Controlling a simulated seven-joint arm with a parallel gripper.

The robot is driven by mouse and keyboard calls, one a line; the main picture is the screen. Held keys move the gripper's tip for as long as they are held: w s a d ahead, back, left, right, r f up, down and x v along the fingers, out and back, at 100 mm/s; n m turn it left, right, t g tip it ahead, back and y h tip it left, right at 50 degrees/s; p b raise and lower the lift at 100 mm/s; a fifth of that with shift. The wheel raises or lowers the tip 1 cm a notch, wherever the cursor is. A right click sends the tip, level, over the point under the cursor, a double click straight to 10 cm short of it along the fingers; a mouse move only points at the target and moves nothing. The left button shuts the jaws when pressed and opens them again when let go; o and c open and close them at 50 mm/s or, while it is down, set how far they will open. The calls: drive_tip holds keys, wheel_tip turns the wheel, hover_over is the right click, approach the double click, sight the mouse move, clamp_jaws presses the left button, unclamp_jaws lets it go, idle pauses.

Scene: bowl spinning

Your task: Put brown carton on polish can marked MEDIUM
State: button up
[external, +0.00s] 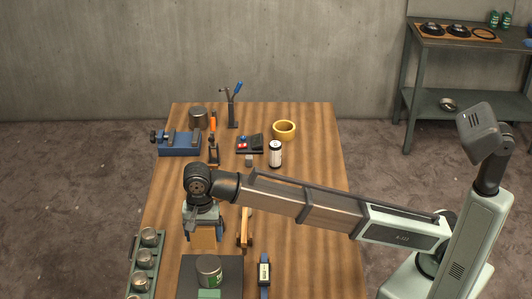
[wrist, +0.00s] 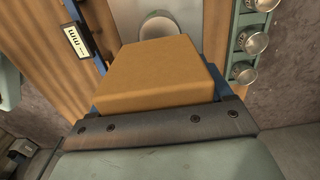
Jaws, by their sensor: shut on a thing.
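The brown carton (external: 202,237) is held in my gripper (external: 204,230), which points down over the wooden table. In the wrist view the carton (wrist: 155,70) fills the middle, with blue fingers (wrist: 157,85) at its two sides. A metal can with a green label (external: 209,270) stands on a dark mat in front of the carton in the external view. Its lettering is too small to read, so I cannot confirm MEDIUM. In the wrist view a can (wrist: 158,22) shows partly beyond the carton, apart from it.
A green rack (external: 136,276) with several small cans runs along the table's left edge. A blue caliper-like tool (external: 264,272) lies right of the mat (external: 232,288). A wooden tool (external: 245,228) lies beside the carton.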

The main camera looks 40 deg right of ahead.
sight(208, 263)
drive_tip(key=shift+f, duration=4.9)
drive_tip(key=shift+f, duration=0.15)
drive_tip(key=o, duration=1.1)
wheel_tip(208, 263, up, 12)
drive_tip(key=shift+r, duration=0.15)
